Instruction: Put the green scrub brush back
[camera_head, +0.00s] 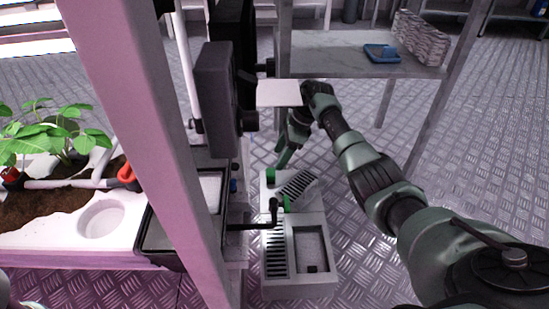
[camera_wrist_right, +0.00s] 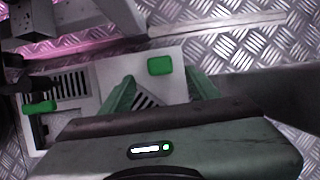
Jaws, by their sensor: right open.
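My right gripper (camera_head: 284,158) hangs down at the end of my right arm, above the far end of a white grated unit. In the right wrist view its two green fingers (camera_wrist_right: 160,92) stand apart with nothing seen between them. A small green block (camera_head: 270,175) sits at the far end of the unit; it also shows in the right wrist view (camera_wrist_right: 160,65), just beyond the fingers. A second green piece (camera_head: 287,203) is by a black lever, and shows at the left of the wrist view (camera_wrist_right: 40,107). I cannot tell whether either is the scrub brush. My left gripper is not seen.
The white unit (camera_head: 328,286) stands on the metal floor with grates and a tray recess. A pink post (camera_head: 150,130) and a plant trough (camera_head: 70,258) are at the left. A shelf (camera_head: 335,62) behind holds a blue item (camera_head: 381,54) and a basket (camera_head: 421,40).

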